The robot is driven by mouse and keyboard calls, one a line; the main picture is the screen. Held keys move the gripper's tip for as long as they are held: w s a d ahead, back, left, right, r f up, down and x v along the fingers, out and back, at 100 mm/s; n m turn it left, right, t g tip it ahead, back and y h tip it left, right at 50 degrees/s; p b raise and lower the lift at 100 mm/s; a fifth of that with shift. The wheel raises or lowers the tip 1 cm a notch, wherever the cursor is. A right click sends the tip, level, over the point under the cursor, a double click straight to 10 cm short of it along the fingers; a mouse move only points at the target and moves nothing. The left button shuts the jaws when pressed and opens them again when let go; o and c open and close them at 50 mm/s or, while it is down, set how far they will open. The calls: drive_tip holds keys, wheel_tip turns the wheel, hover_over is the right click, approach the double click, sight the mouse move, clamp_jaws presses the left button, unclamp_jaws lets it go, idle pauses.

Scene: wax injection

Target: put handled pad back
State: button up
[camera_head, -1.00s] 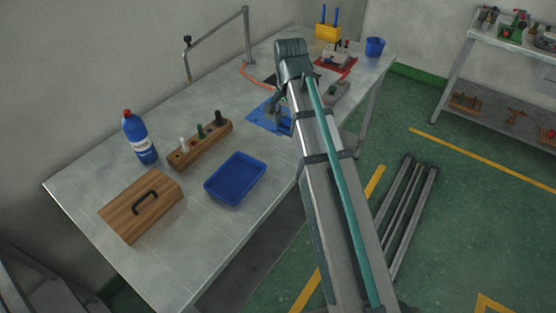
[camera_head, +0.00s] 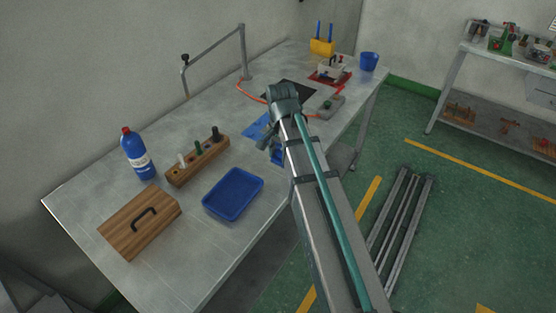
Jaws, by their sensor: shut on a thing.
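My gripper (camera_head: 267,140) is small in the view, over the middle of the table beside the blue mat (camera_head: 252,129). It is partly covered by my arm. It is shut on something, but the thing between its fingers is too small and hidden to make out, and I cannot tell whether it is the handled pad. A wooden block with a black handle (camera_head: 138,224) lies on the table at the near left, well apart from my gripper. A small grey block (camera_head: 329,105) lies right of my wrist.
A blue tray (camera_head: 233,194), a wooden rack with several pegs (camera_head: 198,162) and a blue bottle (camera_head: 137,155) stand on the left half of the table. A black plate (camera_head: 297,91), a red fixture (camera_head: 329,75) and a blue cup (camera_head: 369,61) are farther back.

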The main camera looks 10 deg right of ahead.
sight(278, 169)
drive_tip(key=w+f, duration=0.1)
drive_tip(key=f, duration=0.1)
drive_tip(key=w+f+p, duration=0.1)
drive_tip(key=w+f, duration=0.1)
drive_tip(key=shift+w, duration=0.1)
drive_tip(key=shift+w+f+p, duration=0.1)
drive_tip(key=shift+f+p, duration=0.6)
drive_tip(key=shift+f, duration=0.9)
drive_tip(key=shift+f, duration=0.2)
drive_tip(key=o, duration=1.1)
wheel_tip(278, 169, up, 12)
drive_tip(key=b, duration=0.3)
drive_tip(key=shift+r, duration=0.2)
